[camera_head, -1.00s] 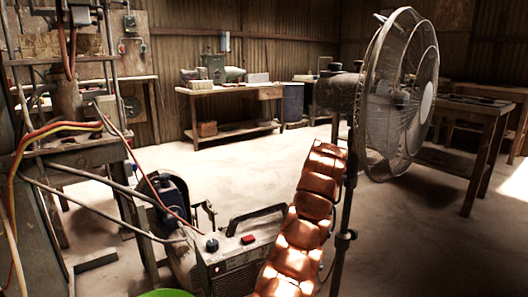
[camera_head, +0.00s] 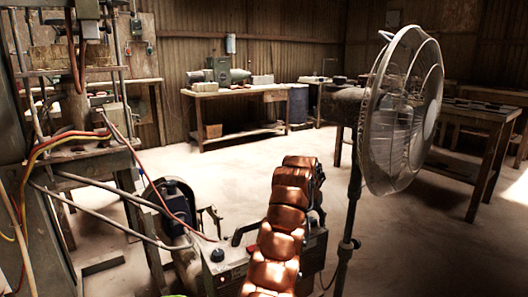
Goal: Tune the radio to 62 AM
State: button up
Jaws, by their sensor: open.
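The radio (camera_head: 228,276) is a dark grey box with a carrying handle on top, low in the middle of the head view. A dark knob (camera_head: 217,255) stands on its top left. My copper-coloured segmented arm rises in front of the radio and hides much of its front, top and handle. No dial number or tuning mark can be read. My gripper's fingers cannot be made out in this view.
A standing fan (camera_head: 405,110) is just right of the radio, its pole close to my arm. A machine frame with red, yellow and grey cables (camera_head: 75,140) stands at the left. A workbench (camera_head: 235,93) is at the back. The middle floor is clear.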

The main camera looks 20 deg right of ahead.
jog(key=shift+d+r+m+p, duration=0.1)
jog(key=shift+m+p, duration=0.3)
jog(key=shift+m, duration=0.1)
